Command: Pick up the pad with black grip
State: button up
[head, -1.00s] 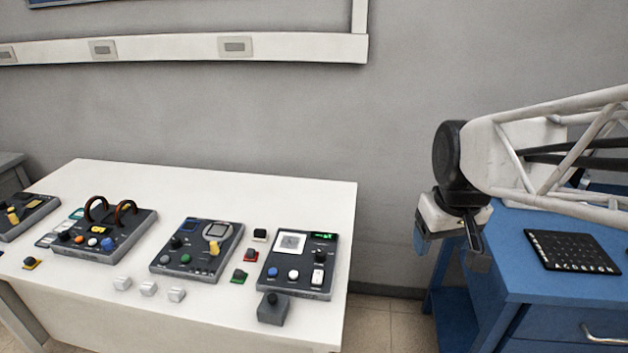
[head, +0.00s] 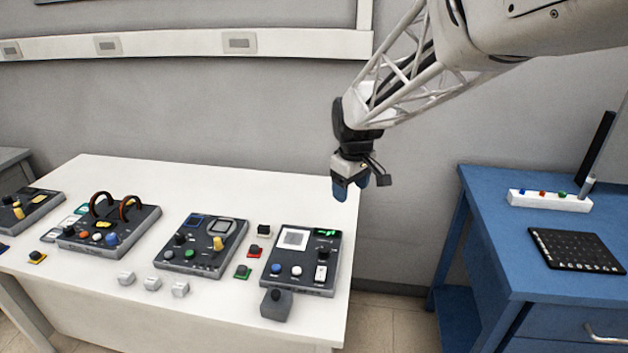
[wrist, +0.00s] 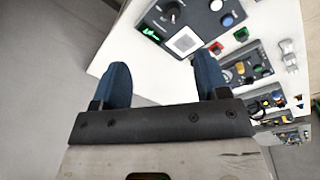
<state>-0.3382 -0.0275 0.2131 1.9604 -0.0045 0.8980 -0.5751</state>
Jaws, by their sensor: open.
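Several small pads with black grips are on the white table, and I cannot tell which one is meant. In the head view a white pad with a black top (head: 264,231), a red pad (head: 253,252) and a green pad (head: 242,271) lie between two panels. A yellow pad (head: 37,257) lies far left. A grey block with a black knob (head: 276,304) is at the front edge. The red pad (wrist: 216,48) and green pad (wrist: 241,34) also show in the wrist view. My gripper (head: 352,186) is open and empty, apart from all of them, near the table's right back corner.
Dark control panels (head: 301,262) with knobs stand on the white table (head: 210,185). A blue cabinet (head: 490,225) at right bears a black pad-like board (head: 575,250) and a white strip (head: 548,201). A floor gap separates them.

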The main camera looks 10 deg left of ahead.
jog(key=w+a+f+n, duration=0.2)
jog(key=w+a+f, duration=0.25)
jog(key=a, duration=0.25)
jog(key=w+a+f+n, duration=0.2)
jog(key=w+a+f, duration=0.25)
jog(key=a, duration=0.35)
jog(key=n+g, duration=0.1)
jog(key=n, duration=0.3)
send_over(264, 227)
jog(key=f, duration=1.1)
jog(key=shift+s+a+f, duration=0.1)
jog(key=shift+a+f, duration=0.1)
jog(key=shift+a, duration=0.05)
jog(key=shift+f, duration=1.3)
jog(key=shift+d+f, duration=0.15)
jog(key=shift+f, duration=2.45)
jog(key=c, duration=1)
